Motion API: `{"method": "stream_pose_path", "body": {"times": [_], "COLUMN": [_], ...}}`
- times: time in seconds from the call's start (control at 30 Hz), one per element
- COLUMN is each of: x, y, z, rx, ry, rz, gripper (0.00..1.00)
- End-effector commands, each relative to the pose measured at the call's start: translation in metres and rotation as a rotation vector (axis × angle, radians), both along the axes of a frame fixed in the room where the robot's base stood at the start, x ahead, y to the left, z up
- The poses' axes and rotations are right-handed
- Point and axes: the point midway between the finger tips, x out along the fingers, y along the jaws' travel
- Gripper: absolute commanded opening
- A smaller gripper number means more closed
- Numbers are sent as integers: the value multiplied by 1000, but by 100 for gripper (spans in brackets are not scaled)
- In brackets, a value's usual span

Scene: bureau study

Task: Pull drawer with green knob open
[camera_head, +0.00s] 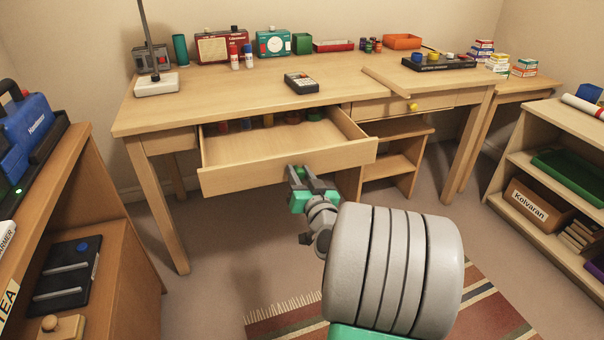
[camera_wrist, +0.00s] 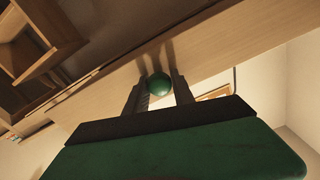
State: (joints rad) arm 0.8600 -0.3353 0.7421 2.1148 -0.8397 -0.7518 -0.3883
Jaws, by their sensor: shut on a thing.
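The drawer (camera_head: 286,170) is a wide light-wood one on the left side of the desk, and it stands pulled well out. Several small coloured items (camera_head: 268,119) lie in its back part. Its green knob (camera_wrist: 158,84) shows in the wrist view between my two fingers. My gripper (camera_wrist: 158,88) is shut on the green knob at the drawer front. In the head view my gripper (camera_head: 306,176) is at the right-centre of the drawer front and hides the knob.
A second drawer with a yellow knob (camera_head: 412,106) is closed at the right. A calculator (camera_head: 301,83) lies on the desk top (camera_head: 220,86). A low shelf (camera_head: 75,190) stands at left, another shelf (camera_head: 560,215) at right. A striped rug (camera_head: 485,300) covers floor in front.

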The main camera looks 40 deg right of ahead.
Motion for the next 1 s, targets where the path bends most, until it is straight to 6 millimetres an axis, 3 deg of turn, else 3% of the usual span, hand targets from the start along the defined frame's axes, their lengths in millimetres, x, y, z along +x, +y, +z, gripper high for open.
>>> {"method": "stream_pose_path", "body": {"times": [0.3, 0.33, 0.57, 0.87, 1.0], "x": [0, 0, 0, -3, -24], "y": [-1, -1, -1, 0, 4], "z": [0, 0, 0, 0, 1], "rx": [-2, -2, -1, 0, 0], "ry": [0, 0, 0, 0, -1], "rz": [-2, -2, -2, -2, -8], "gripper": [0, 31, 50, 52, 52]}}
